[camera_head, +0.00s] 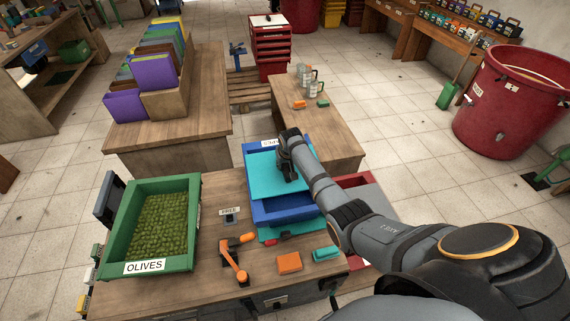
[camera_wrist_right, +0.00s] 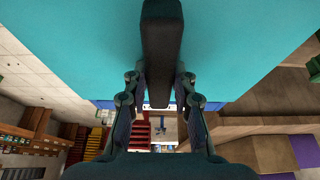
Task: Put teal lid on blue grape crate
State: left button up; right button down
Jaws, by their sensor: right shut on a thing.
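A flat teal lid (camera_head: 262,178) is over the blue crate, whose label is partly hidden. The blue crate (camera_head: 285,214) stands on the near table; its far rim and near side show beyond the lid. I cannot tell whether the lid touches the rim. My right gripper (camera_head: 287,172) is shut on the lid's dark handle. In the right wrist view, the handle (camera_wrist_right: 163,50) is between the fingers of the right gripper (camera_wrist_right: 160,88), and the teal lid (camera_wrist_right: 75,40) fills the upper part. My left gripper is not in view.
A green olives crate (camera_head: 190,262) stands at the left of the near table (camera_head: 215,285). An orange-handled tool (camera_head: 238,262), an orange block (camera_head: 289,262) and a teal block (camera_head: 326,253) lie in front. A red crate (camera_head: 353,180) is right of the blue one.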

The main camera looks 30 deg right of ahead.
jog(key=shift+f, duration=0.2)
jog(key=c, duration=1)
grip_release()
jog(key=v, duration=1.2)
